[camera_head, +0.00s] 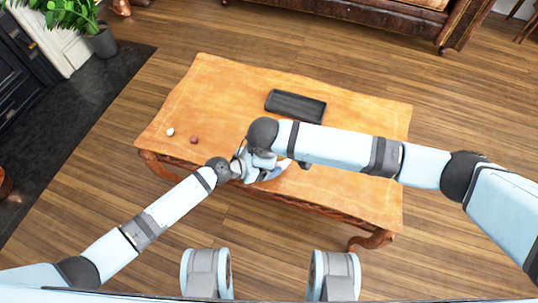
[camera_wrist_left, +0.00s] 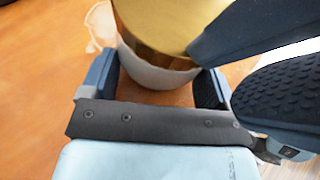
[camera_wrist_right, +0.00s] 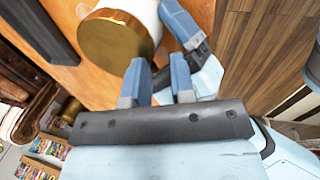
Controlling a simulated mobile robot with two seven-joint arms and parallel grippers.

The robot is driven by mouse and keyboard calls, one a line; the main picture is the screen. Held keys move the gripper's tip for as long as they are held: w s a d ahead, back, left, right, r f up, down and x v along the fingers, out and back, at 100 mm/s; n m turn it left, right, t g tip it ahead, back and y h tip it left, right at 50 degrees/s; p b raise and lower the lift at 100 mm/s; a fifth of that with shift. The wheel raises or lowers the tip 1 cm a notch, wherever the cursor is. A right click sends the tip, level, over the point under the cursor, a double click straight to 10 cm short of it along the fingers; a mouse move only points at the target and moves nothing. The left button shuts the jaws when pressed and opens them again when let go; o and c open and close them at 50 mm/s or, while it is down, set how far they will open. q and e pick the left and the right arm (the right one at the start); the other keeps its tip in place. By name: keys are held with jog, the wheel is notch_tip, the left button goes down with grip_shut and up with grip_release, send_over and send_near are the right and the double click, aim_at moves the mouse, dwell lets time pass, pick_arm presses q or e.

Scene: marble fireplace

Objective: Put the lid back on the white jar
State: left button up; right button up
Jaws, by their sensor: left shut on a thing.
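The white jar (camera_wrist_left: 158,76) stands between the two fingers of my left gripper (camera_wrist_left: 157,70), which is shut on its body. The round gold lid (camera_wrist_left: 165,22) is at the jar's top, with a gold-brown band under it; I cannot tell whether it is fully seated. In the right wrist view the lid (camera_wrist_right: 112,42) shows with the white jar (camera_wrist_right: 146,14) behind it. My right gripper (camera_wrist_right: 158,70) has its fingers apart with nothing visible between them, close beside the lid. In the head view my arms hide most of the jar.
The wooden table (camera_head: 350,120) carries a dark flat case (camera_head: 296,105) toward the back. A small white object (camera_head: 171,132) and a small red-brown one (camera_head: 194,140) lie at its left. The back and right of the tabletop are mostly clear. My two arms are close together.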

pick_arm(q)
jog(key=shift+d+r, duration=0.3)
jog(key=shift+r, duration=0.1)
pick_arm(e)
jog(key=shift+w+d+f, duration=0.1)
jog(key=shift+w+d, duration=0.1)
jog(key=shift+d, duration=0.15)
pick_arm(q)
jog(key=shift+a+f, duration=0.15)
jog(key=shift+f, duration=0.05)
pick_arm(e)
jog(key=shift+v, duration=2.05)
